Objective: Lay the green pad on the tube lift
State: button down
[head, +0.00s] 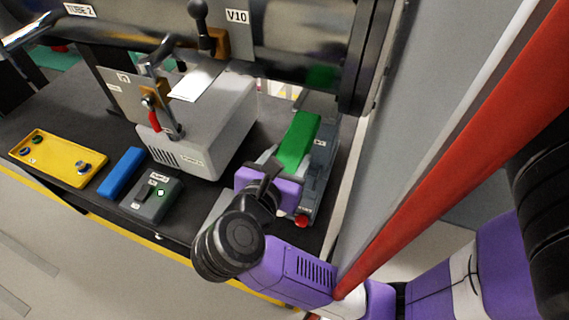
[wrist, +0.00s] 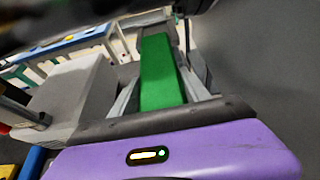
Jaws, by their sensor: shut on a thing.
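The green pad (head: 298,140) is a long block held between the fingers of my gripper (head: 283,160). In the wrist view the pad (wrist: 158,75) points away from me with a finger on each side of it, and my gripper (wrist: 160,98) is shut on it. A grey device (head: 322,165) with a red button, which looks like the tube lift, stands under and just right of the pad. The pad and my gripper partly cover it. I cannot tell whether the pad touches it.
A large metal tube (head: 290,45) runs behind and above. A blue block (head: 122,172), a switch box (head: 151,198) and a yellow panel (head: 58,160) lie left on the dark table. A grey wall (head: 420,110) rises right.

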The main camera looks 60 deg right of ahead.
aim_at(310, 115)
jog(key=shift+w+d+f, duration=0.1)
jog(key=shift+d, duration=0.85)
jog(key=shift+w+d+f, duration=0.1)
jog(key=shift+d, duration=0.8)
jog(key=shift+w+d+p, duration=0.15)
jog(key=shift+w+d, duration=0.15)
jog(key=shift+d, duration=1.7)
jog(key=shift+w+d+p, duration=0.1)
jog(key=shift+w+d, duration=0.15)
jog(key=shift+d, duration=1.75)
jog(key=shift+w+d+p, duration=0.15)
jog(key=shift+w+d, duration=0.15)
jog(key=shift+d, duration=1.7)
jog(key=shift+f+b, duration=0.35)
jog(key=shift+f, duration=0.1)
jog(key=shift+c, duration=2.2)
grip_release()
jog(key=shift+a+f, duration=0.1)
jog(key=shift+a, duration=0.05)
